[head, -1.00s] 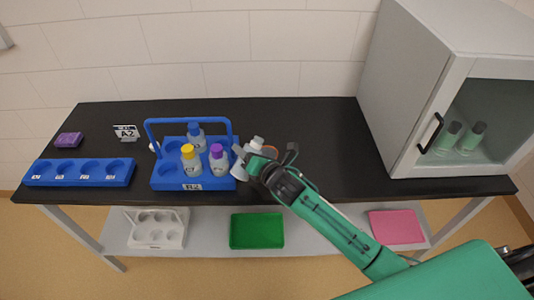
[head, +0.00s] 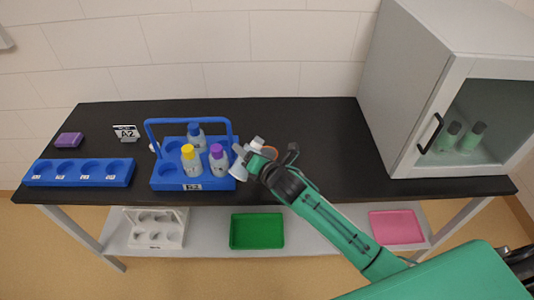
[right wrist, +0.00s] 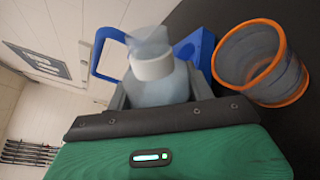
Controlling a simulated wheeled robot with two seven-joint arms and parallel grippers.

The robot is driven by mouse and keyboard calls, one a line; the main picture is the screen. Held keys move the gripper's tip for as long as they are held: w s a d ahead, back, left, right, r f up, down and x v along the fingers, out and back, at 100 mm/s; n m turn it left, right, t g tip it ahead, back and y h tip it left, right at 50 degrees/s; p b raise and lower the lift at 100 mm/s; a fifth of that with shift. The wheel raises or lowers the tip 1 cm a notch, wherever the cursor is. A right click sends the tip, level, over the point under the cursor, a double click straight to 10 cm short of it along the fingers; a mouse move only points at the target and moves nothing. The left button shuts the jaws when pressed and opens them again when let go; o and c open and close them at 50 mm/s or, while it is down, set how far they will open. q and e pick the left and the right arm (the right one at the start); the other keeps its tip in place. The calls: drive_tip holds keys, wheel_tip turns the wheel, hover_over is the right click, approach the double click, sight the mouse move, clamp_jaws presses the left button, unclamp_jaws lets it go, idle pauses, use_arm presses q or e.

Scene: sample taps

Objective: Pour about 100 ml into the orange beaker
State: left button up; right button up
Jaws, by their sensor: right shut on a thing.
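My right gripper (head: 252,160) is shut on a pale grey-blue bottle with a white neck ring, beside the blue carrier's right end. In the right wrist view the bottle (right wrist: 157,82) sits between the grey fingers, its top towards the far side. The orange beaker (right wrist: 248,68), see-through with orange rims, stands on the black bench just right of the bottle in that view, apart from it. In the head view only a bit of its orange rim (head: 270,150) shows behind my gripper. I see no liquid stream. My left gripper is out of view.
A blue carrier (head: 160,184) holds yellow-, purple- and blue-capped bottles. A blue rack (head: 128,178), a purple block (head: 69,139) and an A2 sign (head: 126,133) are at left. A glass-door cabinet (head: 410,105) stands at right. The bench (head: 330,130) is clear between gripper and cabinet.

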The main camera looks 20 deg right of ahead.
drive_tip(key=shift+a+r+m, duration=0.15)
drive_tip(key=shift+r+m, duration=0.05)
drive_tip(key=shift+m, duration=0.3)
idle(0.7)
drive_tip(key=shift+s+a+f+m+b, duration=0.1)
drive_tip(key=shift+s+f+m+b, duration=0.05)
drive_tip(key=shift+f+m+b, duration=0.8)
idle(0.8)
drive_tip(key=shift+a+f+m+g+y+b, duration=0.1)
drive_tip(key=shift+f+m+g+y+b, duration=0.2)
drive_tip(key=shift+f+m+g+y, duration=0.15)
idle(1.4)
drive_tip(key=shift+w+d+r+m+p, duration=0.2)
drive_tip(key=shift+d+r+m+p, duration=0.2)
drive_tip(key=shift+r+m+p, duration=0.25)
idle(2.5)
